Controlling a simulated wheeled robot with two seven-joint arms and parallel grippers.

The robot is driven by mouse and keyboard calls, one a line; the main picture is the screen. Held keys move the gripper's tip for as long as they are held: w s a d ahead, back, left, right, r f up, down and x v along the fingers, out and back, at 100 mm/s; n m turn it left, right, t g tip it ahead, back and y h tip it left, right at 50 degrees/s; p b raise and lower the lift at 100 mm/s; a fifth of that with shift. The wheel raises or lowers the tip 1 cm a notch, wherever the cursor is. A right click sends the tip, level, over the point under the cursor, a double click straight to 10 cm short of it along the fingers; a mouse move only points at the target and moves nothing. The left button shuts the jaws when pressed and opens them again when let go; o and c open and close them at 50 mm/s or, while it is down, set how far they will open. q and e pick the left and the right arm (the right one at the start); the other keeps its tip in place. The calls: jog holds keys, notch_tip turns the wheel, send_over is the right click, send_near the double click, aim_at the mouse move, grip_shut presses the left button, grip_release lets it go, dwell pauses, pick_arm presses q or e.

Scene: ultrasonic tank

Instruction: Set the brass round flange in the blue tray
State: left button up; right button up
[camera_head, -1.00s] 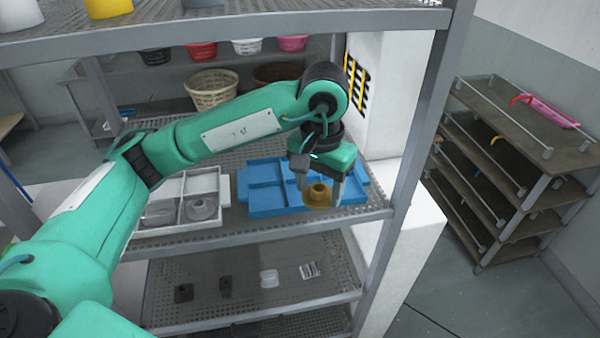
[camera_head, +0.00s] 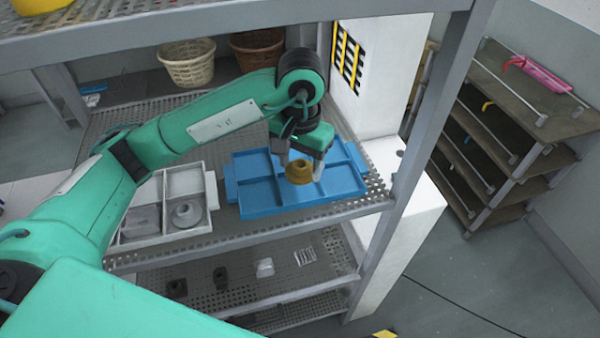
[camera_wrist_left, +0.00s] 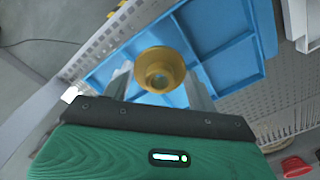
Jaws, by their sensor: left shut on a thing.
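The brass round flange (camera_head: 299,171) is between the fingers of my left gripper (camera_head: 305,168), which is shut on it. In the head view they are over the blue tray (camera_head: 262,208), toward its right part. In the left wrist view the flange (camera_wrist_left: 160,70) shows its round rim and central hole, with a finger on each side. The blue tray (camera_wrist_left: 185,28) with its divided compartments lies behind it there. I cannot tell whether the flange touches the tray floor. My right gripper is not in view.
A white divided tray (camera_head: 166,172) with grey parts stands left of the blue tray on the perforated shelf. A grey upright post (camera_head: 432,130) stands to the right. An upper shelf (camera_head: 150,32) runs above. Small parts lie on the shelf below.

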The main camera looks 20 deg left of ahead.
aim_at(300, 189)
pick_arm(q)
jog(key=shift+w+a+f, duration=0.1)
jog(key=shift+w+f, duration=0.05)
jog(key=shift+f, duration=0.35)
notch_tip(300, 189, down, 3)
jog(key=shift+f+p, duration=0.2)
jog(key=shift+p, duration=0.95)
jog(key=shift+f, duration=0.35)
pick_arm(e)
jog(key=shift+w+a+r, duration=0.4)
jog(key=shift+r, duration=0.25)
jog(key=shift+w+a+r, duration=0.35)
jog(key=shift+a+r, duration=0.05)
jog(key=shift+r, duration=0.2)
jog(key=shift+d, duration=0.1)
pick_arm(q)
jog(key=shift+f+b, duration=0.15)
jog(key=shift+b, duration=0.2)
jog(key=o, duration=1)
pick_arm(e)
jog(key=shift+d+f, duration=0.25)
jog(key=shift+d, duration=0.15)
